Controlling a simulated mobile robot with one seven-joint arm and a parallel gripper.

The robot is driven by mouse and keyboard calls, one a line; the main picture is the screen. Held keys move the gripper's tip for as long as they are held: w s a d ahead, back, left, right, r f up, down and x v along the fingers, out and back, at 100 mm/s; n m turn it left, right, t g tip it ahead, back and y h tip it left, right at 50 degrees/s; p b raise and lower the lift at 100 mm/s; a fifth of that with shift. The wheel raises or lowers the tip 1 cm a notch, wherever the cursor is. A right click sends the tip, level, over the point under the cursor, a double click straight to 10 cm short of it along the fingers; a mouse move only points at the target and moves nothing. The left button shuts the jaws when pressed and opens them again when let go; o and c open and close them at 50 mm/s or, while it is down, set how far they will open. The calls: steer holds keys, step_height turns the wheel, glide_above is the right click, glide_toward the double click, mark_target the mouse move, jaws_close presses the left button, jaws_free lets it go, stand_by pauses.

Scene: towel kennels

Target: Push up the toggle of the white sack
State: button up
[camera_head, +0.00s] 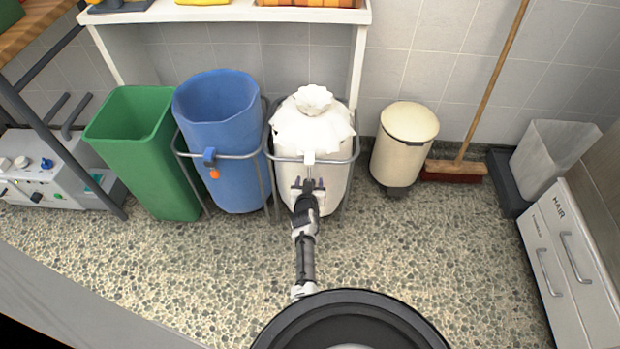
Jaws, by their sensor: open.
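The white sack (335,137) hangs in a metal frame against the back wall, with its gathered neck at the top. Its toggle (309,158) is a small pale piece on the front of the frame's rail. My arm reaches forward to the front of the sack. My gripper (308,183) is open, just below the toggle and in front of the sack. The dark fingers are small here, and I cannot tell whether they touch the toggle.
A blue sack (220,115) in a similar frame, with a blue and orange toggle (211,163), stands left. Beyond it is a green bin (150,150). A cream pedal bin (404,145) and broom (455,170) stand right. The pebbled floor (410,255) is clear.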

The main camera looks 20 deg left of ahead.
steer(key=shift+w+f, duration=0.1)
steer(key=shift+w, duration=0.15)
steer(key=shift+a, duration=0.1)
steer(key=shift+c, duration=0.5)
steer(key=c, duration=1.2)
jaws_close()
